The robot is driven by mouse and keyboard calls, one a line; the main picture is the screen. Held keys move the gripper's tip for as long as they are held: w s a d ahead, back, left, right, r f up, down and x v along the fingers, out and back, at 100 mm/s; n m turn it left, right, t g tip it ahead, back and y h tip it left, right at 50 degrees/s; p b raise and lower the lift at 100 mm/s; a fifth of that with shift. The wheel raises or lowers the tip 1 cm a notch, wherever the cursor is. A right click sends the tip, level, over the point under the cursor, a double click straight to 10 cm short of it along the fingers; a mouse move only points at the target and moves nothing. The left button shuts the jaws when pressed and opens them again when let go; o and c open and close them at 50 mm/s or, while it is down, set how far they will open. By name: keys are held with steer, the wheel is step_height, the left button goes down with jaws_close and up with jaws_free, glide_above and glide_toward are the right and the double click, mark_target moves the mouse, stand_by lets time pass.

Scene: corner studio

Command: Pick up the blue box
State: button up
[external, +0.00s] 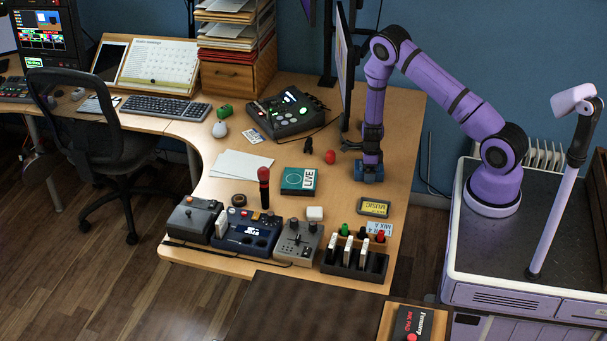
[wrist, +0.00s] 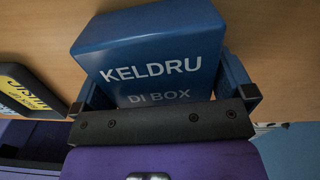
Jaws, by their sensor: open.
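The blue box (wrist: 150,50), marked "KELDRU DI BOX", fills the upper middle of the wrist view. My gripper (wrist: 162,84) is open, with one finger to the left of the box and one to the right. The box lies between the fingers, close to both; contact cannot be made out. In the external view my gripper (external: 369,165) points down at the right part of the desk, and a small blue patch of the box (external: 369,175) shows at its tip. Most of the box is hidden there by my gripper.
A monitor (external: 344,70) stands just behind my arm. A red object (external: 330,157) and a teal "LIVE" box (external: 298,181) lie to the left. The desk's right edge (external: 408,190) is near.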

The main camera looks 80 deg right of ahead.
steer(key=c, duration=0.9)
steer(key=shift+r, duration=0.15)
